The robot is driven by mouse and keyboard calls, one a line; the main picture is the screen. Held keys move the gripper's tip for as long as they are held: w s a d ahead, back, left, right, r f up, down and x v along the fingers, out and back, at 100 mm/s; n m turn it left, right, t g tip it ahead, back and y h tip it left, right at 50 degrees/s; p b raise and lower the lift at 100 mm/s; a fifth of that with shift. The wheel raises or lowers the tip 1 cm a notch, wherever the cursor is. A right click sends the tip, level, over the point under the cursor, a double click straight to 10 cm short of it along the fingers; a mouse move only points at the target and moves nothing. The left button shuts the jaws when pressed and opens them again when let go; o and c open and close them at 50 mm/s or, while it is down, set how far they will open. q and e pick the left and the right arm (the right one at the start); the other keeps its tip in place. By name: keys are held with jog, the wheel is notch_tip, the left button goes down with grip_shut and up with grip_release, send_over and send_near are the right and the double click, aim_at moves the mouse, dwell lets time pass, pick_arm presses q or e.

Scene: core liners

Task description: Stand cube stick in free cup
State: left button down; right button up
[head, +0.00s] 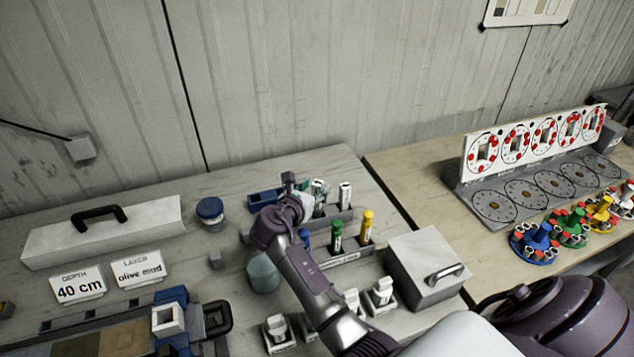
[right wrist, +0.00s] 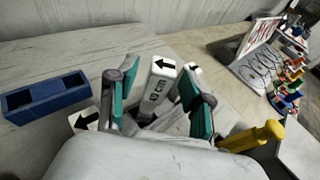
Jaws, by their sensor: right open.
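My right gripper (head: 298,200) is above the rack at the back of the table. In the right wrist view its two teal-padded fingers (right wrist: 158,108) are open, with a white stick (right wrist: 160,82) marked with a black arrow and letters standing between them. I cannot tell if the pads touch it. The grey rack (head: 343,262) holds a green stick (head: 336,238) and a yellow stick (head: 366,226), which also shows in the right wrist view (right wrist: 252,137). I cannot tell which is the cube stick or which cup is free. My left gripper is out of view.
A blue two-part box (right wrist: 45,94) lies left of the gripper. A tray (head: 75,322) lies front left.

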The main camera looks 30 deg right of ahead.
jog(key=p+v, duration=0.5)
jog(key=v, duration=0.5)
jog(key=shift+r+p, duration=0.2)
jog(key=shift+p, duration=0.2)
